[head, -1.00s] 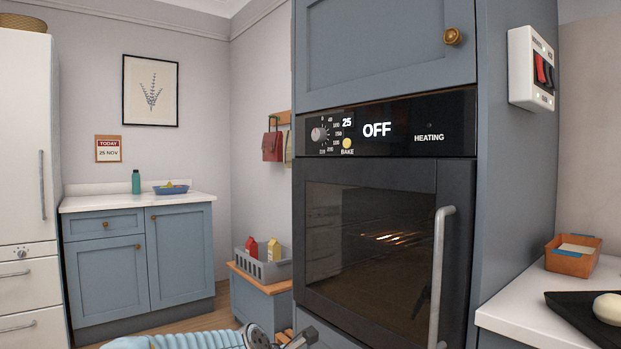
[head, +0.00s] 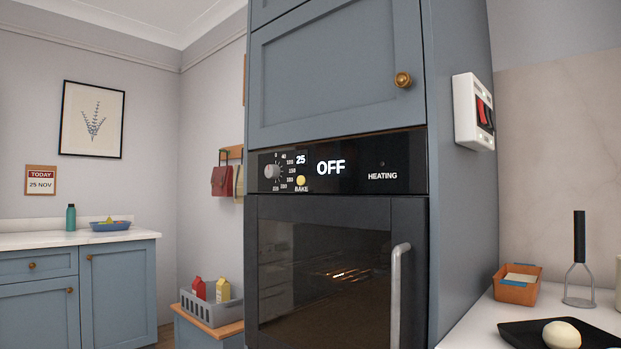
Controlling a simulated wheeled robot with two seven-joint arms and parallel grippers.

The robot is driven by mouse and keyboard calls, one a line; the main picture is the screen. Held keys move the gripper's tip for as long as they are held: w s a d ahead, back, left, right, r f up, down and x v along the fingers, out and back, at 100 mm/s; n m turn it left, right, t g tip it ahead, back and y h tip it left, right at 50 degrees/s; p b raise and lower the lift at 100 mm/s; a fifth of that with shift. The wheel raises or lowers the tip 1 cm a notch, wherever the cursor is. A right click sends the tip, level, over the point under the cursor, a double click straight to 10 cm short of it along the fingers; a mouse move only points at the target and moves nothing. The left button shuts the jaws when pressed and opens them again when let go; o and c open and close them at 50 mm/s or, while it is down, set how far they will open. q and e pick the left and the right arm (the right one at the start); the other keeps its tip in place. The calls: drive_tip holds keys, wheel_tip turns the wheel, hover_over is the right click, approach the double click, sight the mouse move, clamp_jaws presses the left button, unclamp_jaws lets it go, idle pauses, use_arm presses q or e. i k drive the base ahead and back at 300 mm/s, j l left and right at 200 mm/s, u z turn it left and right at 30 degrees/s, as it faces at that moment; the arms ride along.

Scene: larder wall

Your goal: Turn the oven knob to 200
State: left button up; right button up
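The oven knob (head: 271,171) is a small grey dial at the left end of the black control panel (head: 374,156). Numbers ring it, but its pointer is too small to read. The display beside it shows 25 and OFF. The oven door (head: 325,275) below is closed, with a vertical grey handle (head: 397,295). Neither of my grippers shows in the head view now.
A white switch box (head: 474,112) with red and black rockers is on the cabinet's right side. The right counter holds an orange tub (head: 517,284), a masher (head: 579,262) and a black tray (head: 522,335). A grey crate (head: 211,309) with cartons stands left of the oven.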

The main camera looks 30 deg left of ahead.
sight(270, 172)
drive_tip(key=j+z, duration=0.3)
drive_tip(key=j, duration=0.2)
drive_tip(key=j+z, duration=0.3)
drive_tip(key=j, duration=0.15)
drive_tip(key=k+j+z, duration=0.15)
drive_tip(key=j+z, duration=0.2)
drive_tip(key=j, duration=0.1)
